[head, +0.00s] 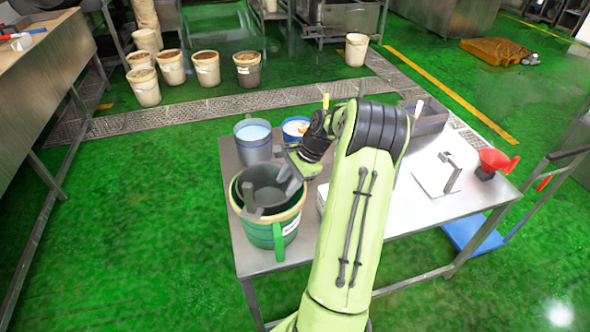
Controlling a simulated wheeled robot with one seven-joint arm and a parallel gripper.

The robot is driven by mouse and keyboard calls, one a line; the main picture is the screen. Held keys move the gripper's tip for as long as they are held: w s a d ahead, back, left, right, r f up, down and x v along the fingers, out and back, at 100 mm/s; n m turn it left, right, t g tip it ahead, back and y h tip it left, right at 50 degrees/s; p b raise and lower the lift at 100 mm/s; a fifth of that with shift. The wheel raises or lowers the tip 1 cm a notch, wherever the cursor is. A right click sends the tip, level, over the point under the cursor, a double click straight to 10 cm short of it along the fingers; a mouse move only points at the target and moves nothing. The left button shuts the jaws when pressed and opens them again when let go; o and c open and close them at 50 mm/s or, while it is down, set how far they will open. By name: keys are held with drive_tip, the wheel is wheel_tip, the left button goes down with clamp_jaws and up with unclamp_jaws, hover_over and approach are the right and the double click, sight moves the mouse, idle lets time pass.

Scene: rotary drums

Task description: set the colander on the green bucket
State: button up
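The green bucket (263,235) stands upright on the left front corner of the metal table, with a tan rim and a green handle on its front. The dark grey colander (263,182) is at the bucket's mouth, inside the outline of the rim; whether it rests there or hangs just above is hard to tell. Grey lugs stick up at its front and right side. My gripper (291,180) is at the colander's right edge, reaching in from the right. Its fingertips blend with the grey colander, so I cannot see whether they grip it.
A grey-blue bucket (253,143) and a blue-rimmed container (296,128) stand behind the colander. A grey bin (425,118), a metal stand (447,175) and a red funnel-like thing (495,160) are on the right. My arm hides the table's middle.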

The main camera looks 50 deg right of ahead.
drive_tip(key=v, duration=0.5)
drive_tip(key=shift+d+r+p, duration=0.1)
drive_tip(key=shift+r+p, duration=0.15)
drive_tip(key=shift+p, duration=0.05)
